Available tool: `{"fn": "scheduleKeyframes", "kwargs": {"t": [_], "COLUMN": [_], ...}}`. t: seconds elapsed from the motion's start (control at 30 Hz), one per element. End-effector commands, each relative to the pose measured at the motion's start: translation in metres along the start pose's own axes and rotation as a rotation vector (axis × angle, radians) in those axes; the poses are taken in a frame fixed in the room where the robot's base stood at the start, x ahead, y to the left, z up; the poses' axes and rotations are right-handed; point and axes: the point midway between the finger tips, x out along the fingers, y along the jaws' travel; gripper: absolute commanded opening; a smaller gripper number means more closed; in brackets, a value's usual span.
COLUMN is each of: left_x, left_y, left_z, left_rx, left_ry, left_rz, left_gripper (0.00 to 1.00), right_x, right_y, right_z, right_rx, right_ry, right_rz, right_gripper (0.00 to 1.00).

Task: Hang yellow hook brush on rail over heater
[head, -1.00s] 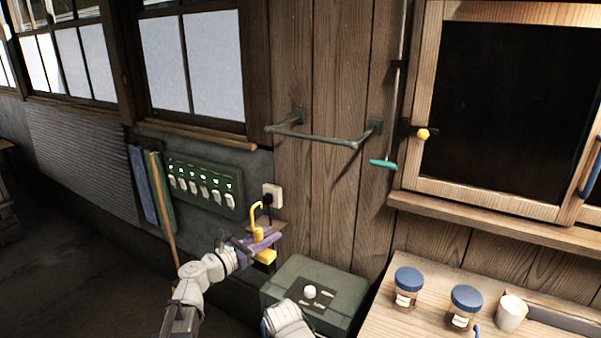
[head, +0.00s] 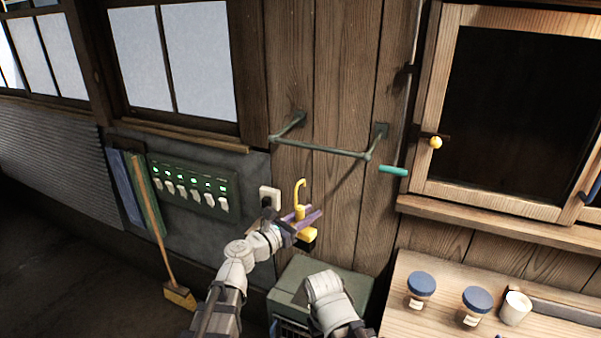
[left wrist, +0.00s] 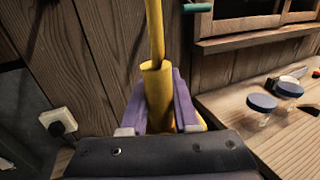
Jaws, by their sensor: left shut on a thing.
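The yellow hook brush (head: 299,205) is upright in my left gripper (head: 305,217), its curved hook at the top and its yellow head below the fingers. The left wrist view shows its yellow handle (left wrist: 157,95) between the purple fingers of my left gripper (left wrist: 160,105). The green metal rail (head: 320,151) stands out from the plank wall on two brackets. The hook is below the rail's left part and apart from it. The heater (head: 293,283) is a green box below, partly hidden by my right arm. My right gripper's fingers do not show.
A teal-handled rod (head: 393,171) hangs right of the rail. A socket with a plug (head: 269,196) and a switch panel (head: 190,187) are at left. A wooden counter (head: 400,318) holds blue-lidded jars (head: 421,284) and a white cup (head: 515,308). A broom (head: 180,294) stands at left.

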Motion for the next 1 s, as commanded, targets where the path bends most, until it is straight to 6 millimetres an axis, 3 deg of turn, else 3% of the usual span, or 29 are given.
{"fn": "scheduleKeyframes", "kwargs": {"t": [0.03, 0.3, 0.5, 1.0], "left_x": [-0.01, -0.034, -0.04, -0.037], "left_y": [-0.005, -0.009, -0.008, -0.006], "left_z": [0.029, 0.077, 0.086, 0.085], "left_rx": [0.0, 0.0, 0.0, 0.0], "left_ry": [0.0, 0.0, 0.0, 0.0], "left_rz": [0.025, 0.131, 0.162, 0.165], "left_gripper": [0.0, 0.0, 0.0, 0.0], "right_x": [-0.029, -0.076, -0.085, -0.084], "right_y": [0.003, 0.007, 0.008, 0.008], "right_z": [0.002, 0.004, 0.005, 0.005], "right_rx": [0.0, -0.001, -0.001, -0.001], "right_ry": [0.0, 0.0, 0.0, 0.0], "right_rz": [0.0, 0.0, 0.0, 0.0], "right_gripper": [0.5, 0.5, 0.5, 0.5]}}
